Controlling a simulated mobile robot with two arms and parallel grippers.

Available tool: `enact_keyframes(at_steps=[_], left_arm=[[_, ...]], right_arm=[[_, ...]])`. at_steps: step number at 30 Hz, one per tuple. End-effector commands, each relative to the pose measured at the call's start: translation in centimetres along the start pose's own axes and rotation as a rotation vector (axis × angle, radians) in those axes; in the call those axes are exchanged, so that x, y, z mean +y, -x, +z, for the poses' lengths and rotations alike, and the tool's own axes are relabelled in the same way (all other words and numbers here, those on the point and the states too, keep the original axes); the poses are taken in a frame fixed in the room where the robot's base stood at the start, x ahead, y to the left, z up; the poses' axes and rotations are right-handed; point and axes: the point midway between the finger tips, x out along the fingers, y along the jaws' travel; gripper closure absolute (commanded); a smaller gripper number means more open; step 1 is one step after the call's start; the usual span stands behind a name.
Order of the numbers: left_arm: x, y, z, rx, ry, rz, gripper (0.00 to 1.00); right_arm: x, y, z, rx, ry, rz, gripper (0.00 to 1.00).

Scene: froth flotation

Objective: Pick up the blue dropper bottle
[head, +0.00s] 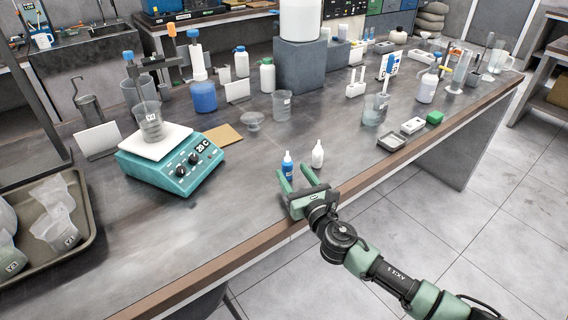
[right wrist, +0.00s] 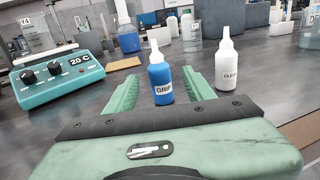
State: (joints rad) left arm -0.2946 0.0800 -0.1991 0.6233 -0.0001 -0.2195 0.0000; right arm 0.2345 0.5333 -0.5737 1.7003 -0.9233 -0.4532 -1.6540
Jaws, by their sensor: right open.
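In the right wrist view the blue bottle (right wrist: 160,82) has a white label and stands between the two green fingers, with a gap on each side. My right gripper (head: 294,175) is open and low over the bench, its fingers pointing away from the front edge. The fingers also show in the right wrist view (right wrist: 159,85). My left gripper is not in view.
A similar white dropper bottle (head: 317,155) stands just right of the blue one, outside the right finger. A teal hotplate (head: 178,172) with a beaker is at left. A grey tray (head: 391,142) lies to the right.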

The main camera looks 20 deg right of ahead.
Motion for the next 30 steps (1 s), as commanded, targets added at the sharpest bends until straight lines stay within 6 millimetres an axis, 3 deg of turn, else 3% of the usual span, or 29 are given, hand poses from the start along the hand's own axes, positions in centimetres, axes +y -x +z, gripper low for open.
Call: enact_keyframes(at_steps=[15, 26, 30], left_arm=[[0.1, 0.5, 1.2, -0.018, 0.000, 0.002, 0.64], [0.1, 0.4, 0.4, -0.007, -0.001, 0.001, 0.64], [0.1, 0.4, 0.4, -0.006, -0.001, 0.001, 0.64]], right_arm=[[0.1, -6.6, 0.4, -0.002, -0.001, -0.001, 0.46], [0.1, -7.5, 0.4, -0.001, 0.000, 0.001, 0.46], [0.1, -7.5, 0.4, -0.001, 0.000, 0.001, 0.85]])
